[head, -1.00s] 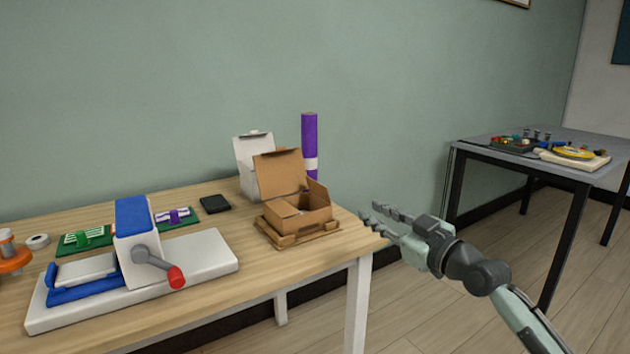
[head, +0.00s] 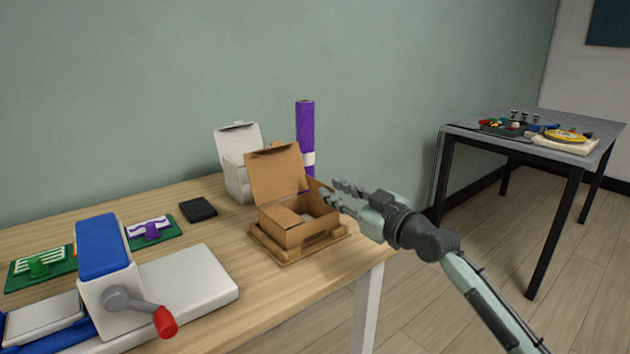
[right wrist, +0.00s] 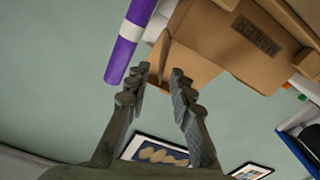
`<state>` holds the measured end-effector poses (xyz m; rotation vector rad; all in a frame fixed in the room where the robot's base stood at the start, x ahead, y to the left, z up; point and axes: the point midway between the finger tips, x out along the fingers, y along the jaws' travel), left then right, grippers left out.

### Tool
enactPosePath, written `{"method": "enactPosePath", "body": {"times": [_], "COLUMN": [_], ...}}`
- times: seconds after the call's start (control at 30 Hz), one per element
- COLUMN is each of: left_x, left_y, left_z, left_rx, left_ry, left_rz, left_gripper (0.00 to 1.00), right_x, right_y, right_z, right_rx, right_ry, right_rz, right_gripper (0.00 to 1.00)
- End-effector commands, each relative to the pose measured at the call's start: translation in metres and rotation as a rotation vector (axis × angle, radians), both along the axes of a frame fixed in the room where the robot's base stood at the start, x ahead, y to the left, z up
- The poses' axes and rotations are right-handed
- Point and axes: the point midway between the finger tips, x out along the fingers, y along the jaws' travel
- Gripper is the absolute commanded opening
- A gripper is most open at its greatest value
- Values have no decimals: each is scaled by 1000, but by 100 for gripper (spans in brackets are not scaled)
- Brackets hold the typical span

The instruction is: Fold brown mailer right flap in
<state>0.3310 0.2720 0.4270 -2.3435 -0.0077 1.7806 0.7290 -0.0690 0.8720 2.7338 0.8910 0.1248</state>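The brown mailer (head: 290,230) stands on the table with its lid (head: 275,173) raised at the back. Its left flap looks folded inward inside the box, and its right flap (head: 318,192) stands up at the right side, partly behind my fingers. My right gripper (head: 331,190) is open, its fingertips at the box's right edge by that flap. In the right wrist view the mailer (right wrist: 240,50) fills the upper right, beyond my parted fingers (right wrist: 161,72). I cannot tell whether a finger touches the flap. My left gripper is out of view.
The mailer sits on a wooden tray (head: 262,246). A white box (head: 236,176) and a purple roll (head: 305,130) stand behind it. A white press (head: 110,270) with a red-knobbed lever is at front left. A grey table (head: 560,145) stands at far right.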

Motion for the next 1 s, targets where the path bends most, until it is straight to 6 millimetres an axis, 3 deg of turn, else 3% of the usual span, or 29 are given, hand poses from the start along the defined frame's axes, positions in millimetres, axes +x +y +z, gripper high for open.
{"method": "enactPosePath", "body": {"times": [0.3, 0.7, 0.9, 1.0], "left_x": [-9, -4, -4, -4], "left_y": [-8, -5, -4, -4], "left_z": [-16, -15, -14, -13], "left_rx": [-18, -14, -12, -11], "left_ry": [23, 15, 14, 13], "left_rz": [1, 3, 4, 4], "left_gripper": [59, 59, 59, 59], "right_x": [39, 46, 46, 46], "right_y": [29, 34, 34, 34], "right_z": [1, 0, 0, 0], "right_rx": [1, -1, 0, 0], "right_ry": [1, 0, 0, 0], "right_rz": [1, 1, 1, 1], "right_gripper": [23, 23, 0, 0]}}
